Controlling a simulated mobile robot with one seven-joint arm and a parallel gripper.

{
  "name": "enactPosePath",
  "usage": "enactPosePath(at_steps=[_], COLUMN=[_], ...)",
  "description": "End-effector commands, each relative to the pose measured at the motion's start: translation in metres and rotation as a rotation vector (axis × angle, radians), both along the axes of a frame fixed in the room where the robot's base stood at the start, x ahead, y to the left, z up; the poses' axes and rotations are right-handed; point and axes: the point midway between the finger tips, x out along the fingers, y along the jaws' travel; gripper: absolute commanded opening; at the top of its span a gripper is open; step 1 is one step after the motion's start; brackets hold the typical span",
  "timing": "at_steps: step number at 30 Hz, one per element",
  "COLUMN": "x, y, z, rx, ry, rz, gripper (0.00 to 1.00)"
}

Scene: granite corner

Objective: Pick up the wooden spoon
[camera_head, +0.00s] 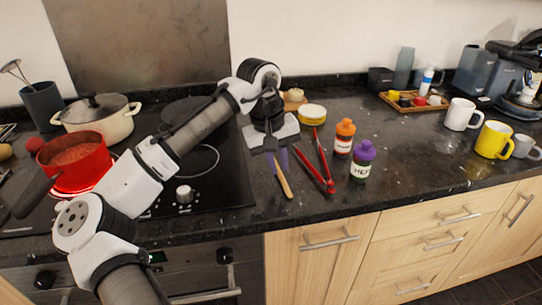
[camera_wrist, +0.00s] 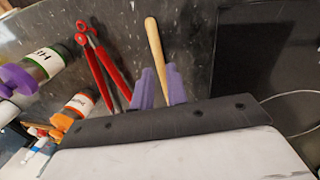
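The wooden spoon (camera_head: 284,182) lies on the dark counter just right of the cooktop, its pale handle toward the front edge. In the wrist view its handle (camera_wrist: 153,42) runs down from the top middle to between the fingers; its other end is hidden behind my gripper. My gripper (camera_head: 277,162) points down over the spoon. Its purple fingers stand on either side of the handle, and in the wrist view the fingers (camera_wrist: 160,80) look slightly apart with the handle between them. A firm grip is not visible, and the spoon appears to rest on the counter.
Red tongs (camera_head: 321,165) lie close to the right of the spoon. An orange-capped jar (camera_head: 343,139) and a purple-capped jar (camera_head: 362,163) stand beyond them. A red pot (camera_head: 77,160) sits on a glowing burner at left. Clear counter lies right of the jars, before the yellow mug (camera_head: 492,140).

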Motion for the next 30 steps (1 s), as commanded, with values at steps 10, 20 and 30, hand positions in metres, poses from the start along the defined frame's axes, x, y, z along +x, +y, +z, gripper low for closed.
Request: enactPosePath(at_steps=[10, 20, 30], x=[0.006, 0.006, 0.006], y=[-0.006, -0.007, -0.007], z=[-0.036, -0.036, -0.035], rx=[0.001, 0.0, 0.0], ry=[0.0, 0.0, 0.0], rz=[0.0, 0.0, 0.0], gripper=[0.15, 0.0, 0.0])
